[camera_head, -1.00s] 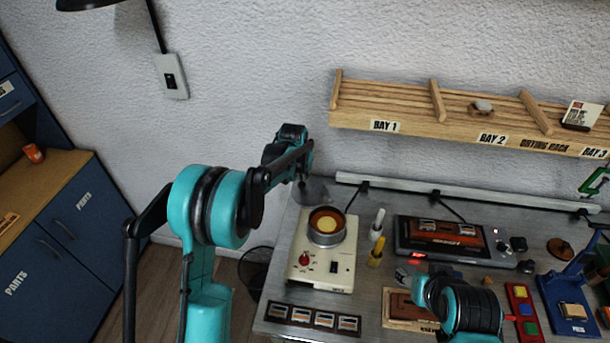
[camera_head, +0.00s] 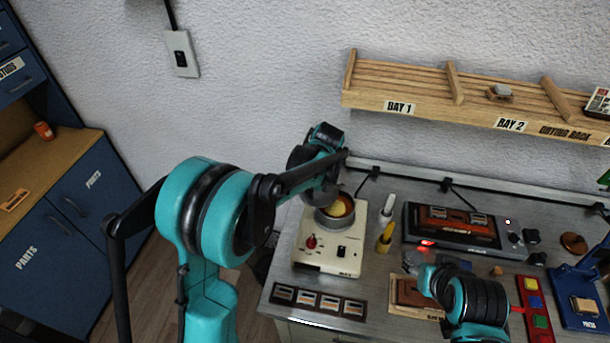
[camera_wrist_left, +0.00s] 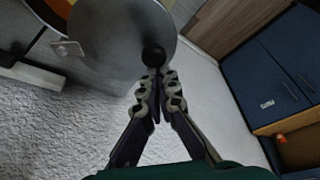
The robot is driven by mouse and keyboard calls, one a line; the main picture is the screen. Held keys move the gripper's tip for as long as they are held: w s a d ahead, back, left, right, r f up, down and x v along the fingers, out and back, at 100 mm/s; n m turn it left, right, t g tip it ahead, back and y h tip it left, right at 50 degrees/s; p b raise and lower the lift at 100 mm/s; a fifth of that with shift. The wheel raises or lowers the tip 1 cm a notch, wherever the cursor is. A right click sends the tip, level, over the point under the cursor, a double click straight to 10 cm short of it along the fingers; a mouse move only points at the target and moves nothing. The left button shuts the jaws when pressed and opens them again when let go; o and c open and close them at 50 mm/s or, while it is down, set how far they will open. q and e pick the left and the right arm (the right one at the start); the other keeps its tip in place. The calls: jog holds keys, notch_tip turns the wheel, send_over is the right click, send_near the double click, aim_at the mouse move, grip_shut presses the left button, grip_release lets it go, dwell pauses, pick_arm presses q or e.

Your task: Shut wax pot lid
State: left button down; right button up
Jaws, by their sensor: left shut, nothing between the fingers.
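The wax pot (camera_head: 338,212) stands on a cream base at the back left of the bench, with yellow-orange wax showing inside. In the left wrist view its lid (camera_wrist_left: 112,35) is a grey disc with a round black knob (camera_wrist_left: 153,56), standing open beside the pot on a small hinge. My left gripper (camera_wrist_left: 152,80) is shut and empty, its fingertips right at the knob; whether they touch it I cannot tell. In the head view my left arm hides the fingertips and most of the lid. My right gripper (camera_head: 412,262) is low over the bench, its fingers too small to read.
White and yellow upright tools (camera_head: 385,236) stand just right of the pot. A heated press unit (camera_head: 455,227) is farther right. Labelled tiles (camera_head: 318,303) lie along the front edge. A wooden drying rack (camera_head: 430,95) hangs on the wall above.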

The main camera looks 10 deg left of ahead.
aim_at(329, 202)
pick_arm(q)
jog(key=s+d+n+g, duration=0.1)
jog(key=s+d+n, duration=0.1)
jog(key=n, duration=0.1)
jog(key=s+d+n+g+y, duration=0.1)
jog(key=s+d+n, duration=0.1)
jog(key=n, duration=0.1)
jog(key=shift+s+d+b, duration=0.25)
jog(key=shift+s+b, duration=0.05)
jog(key=shift+b, duration=0.05)
jog(key=shift+s+d, duration=0.25)
jog(key=shift+d, duration=0.25)
jog(key=shift+s+d, duration=0.25)
jog(key=shift+d, duration=0.25)
jog(key=shift+s+d, duration=0.2)
jog(key=shift+d, duration=0.8)
pick_arm(e)
jog(key=shift+f, duration=0.5)
pick_arm(q)
jog(key=shift+a, duration=0.1)
